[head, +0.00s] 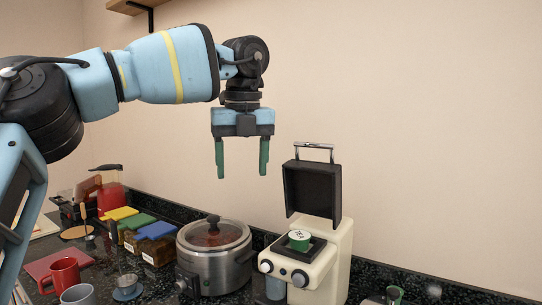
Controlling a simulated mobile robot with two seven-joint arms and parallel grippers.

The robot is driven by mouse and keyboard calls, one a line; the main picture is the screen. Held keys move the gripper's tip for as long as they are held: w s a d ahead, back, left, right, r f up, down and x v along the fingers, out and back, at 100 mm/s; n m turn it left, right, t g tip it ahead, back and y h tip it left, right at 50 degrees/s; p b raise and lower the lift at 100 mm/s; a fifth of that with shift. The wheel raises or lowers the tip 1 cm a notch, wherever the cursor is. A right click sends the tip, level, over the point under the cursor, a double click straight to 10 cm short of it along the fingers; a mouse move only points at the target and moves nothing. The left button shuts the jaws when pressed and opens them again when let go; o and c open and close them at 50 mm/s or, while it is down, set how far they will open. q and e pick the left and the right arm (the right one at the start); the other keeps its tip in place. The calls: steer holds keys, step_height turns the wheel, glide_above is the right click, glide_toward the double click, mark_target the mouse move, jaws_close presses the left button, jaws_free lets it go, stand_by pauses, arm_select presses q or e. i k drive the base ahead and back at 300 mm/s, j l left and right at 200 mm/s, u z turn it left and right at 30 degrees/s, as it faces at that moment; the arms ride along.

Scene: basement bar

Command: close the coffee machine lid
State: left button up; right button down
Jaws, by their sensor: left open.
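The cream coffee machine (333,262) stands on the dark counter at the lower right of the head view. Its black lid (313,190) is raised upright, with a metal handle on top. A green-and-white capsule (299,239) sits in the open top well. My left gripper (242,172) points down with its two green fingers apart and nothing between them. It is in the air to the left of the lid and appears a little higher. My right gripper does not show.
A slow cooker (216,262) with a glass lid stands left of the machine. Farther left are colored-lid containers (150,240), a red kettle (110,196), a red mug (62,273) and a grey mug (78,294). A wooden shelf (135,6) is at the top left. The air around the lid is clear.

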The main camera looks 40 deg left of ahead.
mark_target(313, 188)
steer(key=u, duration=0.95)
